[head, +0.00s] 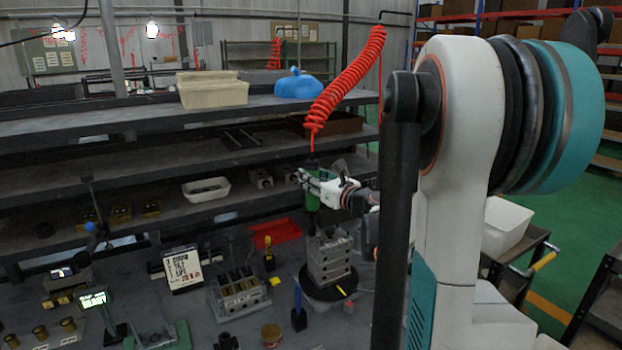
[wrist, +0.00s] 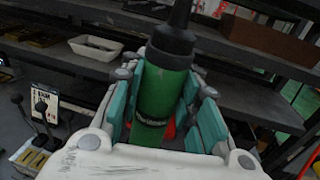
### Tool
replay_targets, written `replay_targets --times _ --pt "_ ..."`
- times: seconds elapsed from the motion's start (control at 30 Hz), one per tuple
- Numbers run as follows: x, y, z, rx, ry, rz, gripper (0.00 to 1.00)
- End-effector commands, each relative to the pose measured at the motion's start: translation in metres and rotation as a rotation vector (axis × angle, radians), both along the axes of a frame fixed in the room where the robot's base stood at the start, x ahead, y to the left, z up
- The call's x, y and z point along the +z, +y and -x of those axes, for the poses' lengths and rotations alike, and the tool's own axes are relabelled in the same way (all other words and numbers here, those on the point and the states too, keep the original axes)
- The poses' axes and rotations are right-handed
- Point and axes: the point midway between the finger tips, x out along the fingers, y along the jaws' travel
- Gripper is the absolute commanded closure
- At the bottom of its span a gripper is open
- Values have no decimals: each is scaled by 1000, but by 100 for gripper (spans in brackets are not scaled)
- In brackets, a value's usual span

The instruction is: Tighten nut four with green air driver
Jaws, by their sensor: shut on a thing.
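My gripper (head: 312,180) is shut on the green air driver (head: 312,197), which hangs upright from a coiled red hose. In the wrist view the driver (wrist: 165,85) stands between the teal finger pads of my gripper (wrist: 160,105). In the head view the driver's lower end is just above the grey valve block (head: 328,256), toward its left side. The block sits on a round black turntable (head: 345,294). The nuts are too small to make out, and I cannot tell whether the driver's tip touches one.
A red tray (head: 275,235) and a block with several bores (head: 238,294) lie left of the turntable. A sign (head: 183,269) and a small lit display (head: 94,300) stand further left. Dark shelves (head: 120,190) with a white bin (head: 206,189) run behind the bench.

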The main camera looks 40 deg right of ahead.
Motion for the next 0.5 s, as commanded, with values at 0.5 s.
replay_targets --times 0.5 --pt "-3 0 0 0 -1 -1 100"
